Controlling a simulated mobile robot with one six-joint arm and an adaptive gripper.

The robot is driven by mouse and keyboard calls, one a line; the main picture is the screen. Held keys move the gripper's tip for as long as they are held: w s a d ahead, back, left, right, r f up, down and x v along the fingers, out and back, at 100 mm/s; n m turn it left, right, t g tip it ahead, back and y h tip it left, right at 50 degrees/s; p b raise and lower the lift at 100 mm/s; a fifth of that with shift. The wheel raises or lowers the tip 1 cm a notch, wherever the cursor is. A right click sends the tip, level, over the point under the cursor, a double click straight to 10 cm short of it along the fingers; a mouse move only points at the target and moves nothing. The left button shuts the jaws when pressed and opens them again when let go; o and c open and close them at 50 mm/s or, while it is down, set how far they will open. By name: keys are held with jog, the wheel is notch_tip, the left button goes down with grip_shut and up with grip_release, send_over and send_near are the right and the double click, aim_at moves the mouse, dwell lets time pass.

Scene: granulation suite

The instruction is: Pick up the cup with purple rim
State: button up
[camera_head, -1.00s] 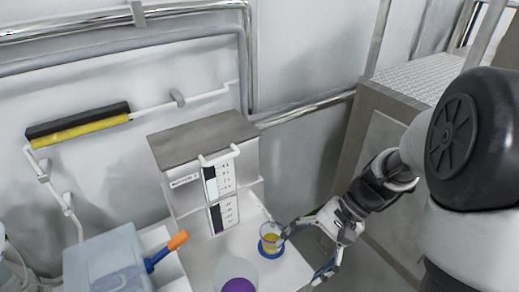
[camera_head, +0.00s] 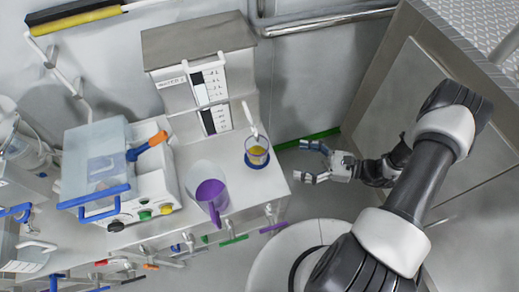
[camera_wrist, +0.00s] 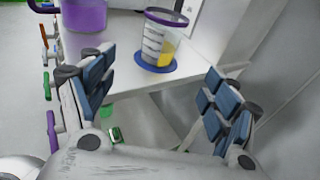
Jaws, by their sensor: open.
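A small clear cup (camera_head: 257,152) with yellow contents and a blue base stands upright near the right end of the white bench. In the wrist view the cup (camera_wrist: 159,42) shows a purple rim, pale side markings and a blue-purple base. My gripper (camera_head: 311,161) is open and empty, right of the cup and apart from it, beyond the bench edge. In the wrist view the cup stands ahead, between and beyond the spread fingers (camera_wrist: 160,82).
A larger clear jug with purple contents (camera_head: 210,190) stands left of the cup. A grey-topped dispenser (camera_head: 200,45) is behind. A blue-handled box machine (camera_head: 97,160) is farther left. A beige cabinet (camera_head: 405,110) stands behind my arm.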

jog(key=b, duration=0.2)
send_near(257, 153)
jog(key=a+r, duration=0.2)
jog(key=a, duration=0.1)
jog(key=a+r, duration=0.1)
jog(key=shift+s+a, duration=0.25)
jog(key=shift+a, duration=0.1)
jog(key=x, duration=0.2)
jog(key=b+x, duration=0.1)
jog(key=x, duration=0.2)
jog(key=shift+w+f, duration=0.15)
jog(key=shift+f, duration=0.1)
jog(key=shift+c, duration=0.5)
jog(key=c, duration=1.7)
